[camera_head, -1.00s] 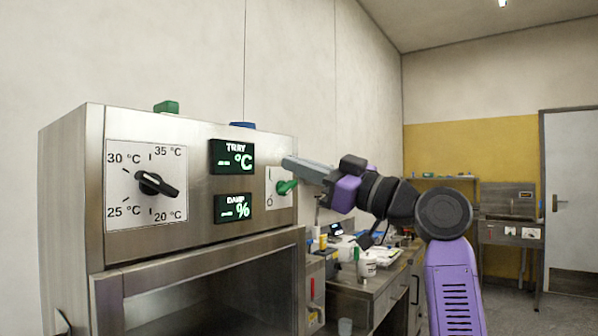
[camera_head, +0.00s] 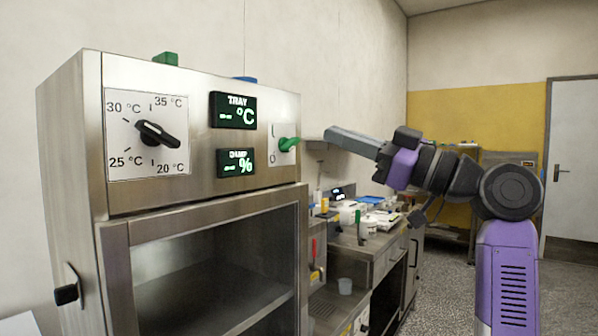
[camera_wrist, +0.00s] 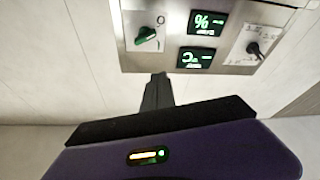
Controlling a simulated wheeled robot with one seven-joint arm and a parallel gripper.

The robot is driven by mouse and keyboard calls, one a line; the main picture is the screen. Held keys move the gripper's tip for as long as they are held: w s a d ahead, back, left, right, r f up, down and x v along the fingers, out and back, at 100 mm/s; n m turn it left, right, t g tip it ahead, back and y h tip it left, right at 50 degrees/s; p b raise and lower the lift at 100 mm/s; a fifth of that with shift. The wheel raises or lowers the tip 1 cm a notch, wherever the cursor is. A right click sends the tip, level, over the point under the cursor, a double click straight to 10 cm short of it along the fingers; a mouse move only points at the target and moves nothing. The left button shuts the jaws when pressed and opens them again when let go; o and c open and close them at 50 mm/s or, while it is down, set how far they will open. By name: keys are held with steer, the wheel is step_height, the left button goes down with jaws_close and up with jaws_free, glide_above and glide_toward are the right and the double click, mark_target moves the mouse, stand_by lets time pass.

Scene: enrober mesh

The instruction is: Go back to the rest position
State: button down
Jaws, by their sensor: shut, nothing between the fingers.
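My gripper (camera_head: 330,134) is shut and empty in the head view. It points left toward the steel cabinet's panel, a short gap to the right of the green switch (camera_head: 289,144). The wrist view shows the shut fingers (camera_wrist: 158,80) from behind, below the panel, with the green switch (camera_wrist: 147,37) ahead and a little left. The switch stands on a white plate marked with a line and a circle. My arm stretches in from the right, clear of the cabinet.
The steel cabinet (camera_head: 200,198) carries a black temperature dial (camera_head: 156,134) and two lit displays, TRAY (camera_head: 233,110) and DAMP (camera_head: 235,162). A cluttered steel counter (camera_head: 365,256) stands behind, below my arm. Open floor (camera_head: 430,290) lies between counter and arm column.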

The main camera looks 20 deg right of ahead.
steer(key=d+r+m+t+h, duration=0.3)
steer(key=d+m+t, duration=0.1)
steer(key=t, duration=0.1)
steer(key=d+f+m+t+h, duration=0.3)
steer(key=d+f+m+h, duration=0.2)
steer(key=f+m+h, duration=0.3)
steer(key=s+f+m+g+h+p, duration=0.15)
steer(key=s+f+h, duration=0.25)
steer(key=f, duration=0.7)
steer(key=s+f+m+h+p, duration=0.1)
steer(key=s+f+m+h, duration=0.3)
steer(key=f, duration=0.8)
steer(key=s+a+f+n+g+y+p, duration=0.1)
steer(key=s+a+f, duration=0.3)
steer(key=s, duration=0.8)
steer(key=s+a+f+n+g+y+p, duration=0.2)
steer(key=s+a+f+g, duration=0.2)
steer(key=s+f, duration=0.4)
steer(key=s+a+f+n+g+y+p, duration=0.1)
steer(key=s+a+f, duration=0.3)
steer(key=s, duration=1.3)
step_height(320, 180, down, 2)
steer(key=shift+s+a+f+n+g+y, duration=0.2)
steer(key=shift+s+n+g+y, duration=0.15)
steer(key=shift+n+g, duration=0.45)
